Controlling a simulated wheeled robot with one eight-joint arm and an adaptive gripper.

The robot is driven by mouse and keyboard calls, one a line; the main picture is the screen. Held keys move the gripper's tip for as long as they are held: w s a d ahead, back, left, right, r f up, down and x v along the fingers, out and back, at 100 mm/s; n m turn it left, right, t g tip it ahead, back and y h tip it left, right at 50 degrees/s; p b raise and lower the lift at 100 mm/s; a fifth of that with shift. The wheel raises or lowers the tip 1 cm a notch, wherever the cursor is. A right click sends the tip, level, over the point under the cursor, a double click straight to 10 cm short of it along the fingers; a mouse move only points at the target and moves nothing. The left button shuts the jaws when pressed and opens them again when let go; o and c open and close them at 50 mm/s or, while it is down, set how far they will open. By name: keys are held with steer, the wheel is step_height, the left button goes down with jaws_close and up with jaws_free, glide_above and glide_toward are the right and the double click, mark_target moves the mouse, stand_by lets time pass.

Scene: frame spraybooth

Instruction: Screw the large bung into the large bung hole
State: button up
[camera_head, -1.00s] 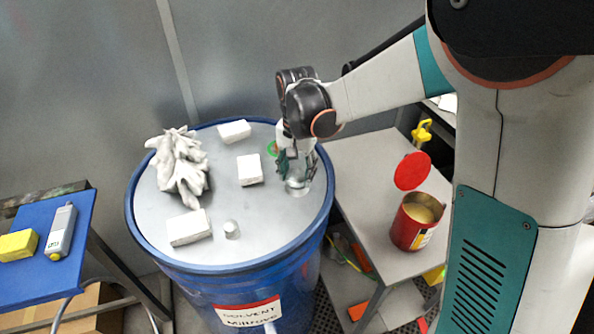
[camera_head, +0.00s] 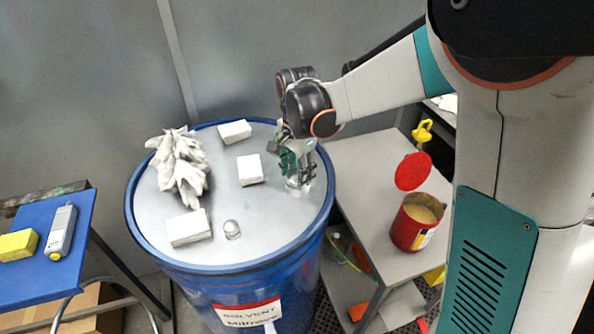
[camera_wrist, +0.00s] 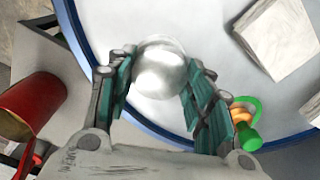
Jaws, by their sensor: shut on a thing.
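The large bung (camera_wrist: 160,66) is a shiny silver round piece between the fingers of my gripper (camera_wrist: 158,85) in the wrist view. The gripper's green-padded fingers are shut on it. In the head view my gripper (camera_head: 298,172) points down at the right part of the blue drum's grey lid (camera_head: 215,250). The silver bung (camera_head: 299,189) shows just under the fingertips, at lid level. The large bung hole is hidden under the bung and gripper, and I cannot tell how deep the bung sits. A small silver round fitting (camera_head: 232,230) is near the lid's front.
White blocks (camera_head: 189,228) and a crumpled white rag (camera_head: 180,168) lie on the lid. A green-and-orange item (camera_wrist: 248,122) is close beside my right finger. A red can (camera_head: 415,225) stands on the side table (camera_head: 365,165). A blue table (camera_head: 50,270) is at left.

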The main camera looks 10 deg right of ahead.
steer(key=m, duration=0.4)
steer(key=shift+m, duration=0.3)
stand_by(0.3)
steer(key=o, duration=0.8)
steer(key=shift+c, duration=0.2)
